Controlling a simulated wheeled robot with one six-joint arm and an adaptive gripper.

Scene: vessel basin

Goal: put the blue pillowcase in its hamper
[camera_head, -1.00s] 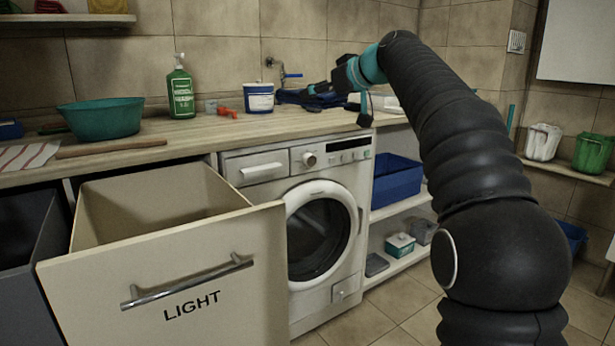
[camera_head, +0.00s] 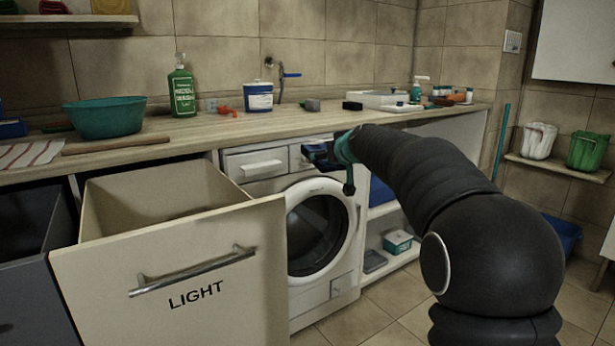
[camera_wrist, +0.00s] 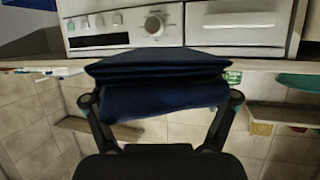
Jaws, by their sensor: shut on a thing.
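The blue pillowcase (camera_wrist: 160,85) is a dark blue folded cloth held between the fingers of my gripper (camera_wrist: 160,110) in the wrist view. In the head view my gripper (camera_head: 325,155) is in front of the washing machine's top panel, and only a little of the cloth shows there. The pull-out hamper marked LIGHT (camera_head: 180,275) stands open at the left of the washer, and the inside that shows is bare. A dark grey hamper (camera_head: 30,285) is left of it, partly cut off; no label shows on it. My gripper is right of both hampers.
The washing machine (camera_head: 255,165) stands right of the LIGHT hamper. The worktop (camera_head: 190,132) holds a teal basin (camera_head: 105,117), a green bottle (camera_head: 182,90) and a white-and-blue tub (camera_head: 258,97). A lower shelf with a teal-and-white box (camera_head: 397,242) is at the right.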

